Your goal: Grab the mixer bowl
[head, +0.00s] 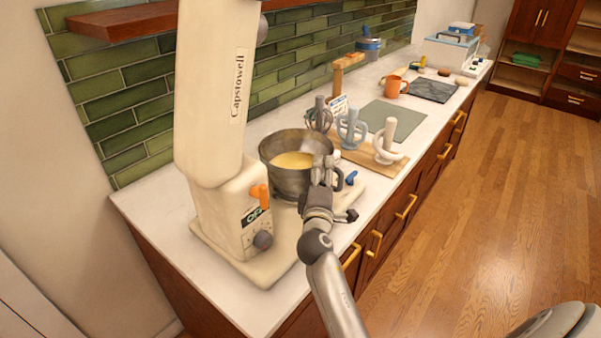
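The mixer bowl (275,172) is a dark grey metal bowl with pale yellow batter (293,160) inside. It sits upright at the cream stand mixer (212,100), whose tall head is tilted up. My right gripper (324,172) is at the bowl's near right side, by the rim and handle. It overlaps the bowl in the head view, and I cannot tell whether its fingers touch or close on it. My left gripper is not in view.
Mixer attachments (352,128) stand on a wooden board (362,153) right of the bowl. Beyond are a grey-green mat (393,118), an orange mug (394,87) and a dark slab (433,90). A wooden shelf (140,20) hangs above. The wooden floor (490,190) is clear.

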